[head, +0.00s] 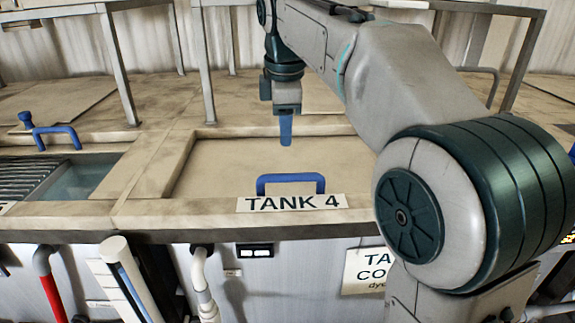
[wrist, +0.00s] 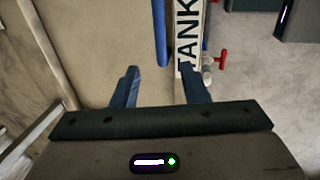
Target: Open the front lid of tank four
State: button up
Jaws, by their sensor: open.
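The front lid of tank four (head: 230,160) is a beige panel lying flat and shut in its frame. Its blue bar handle (head: 290,178) stands near the front edge, just behind the "TANK 4" label (head: 291,203). In the wrist view the handle (wrist: 161,30) runs upward from between and beyond my fingertips, with the label (wrist: 187,35) beside it. My gripper (head: 286,141) points down above the lid, behind the handle and apart from it. In the wrist view my gripper (wrist: 160,75) has its two blue fingers spread, with nothing between them.
At left, a neighbouring tank is open, showing liquid (head: 85,178); a blue handle (head: 57,137) stands behind it. Metal frame legs (head: 117,65) rise at the back. Pipes (head: 203,285) line the tank front. A red valve handle (wrist: 222,60) sits beyond the label.

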aim_at(288, 175)
jog(key=f, duration=0.4)
jog(key=w+f, duration=0.1)
jog(key=f, duration=0.3)
jog(key=w+f+b, duration=0.1)
jog(key=f, duration=0.3)
jog(key=shift+w+d+f, duration=0.2)
jog(key=shift+d, duration=0.15)
grip_shut()
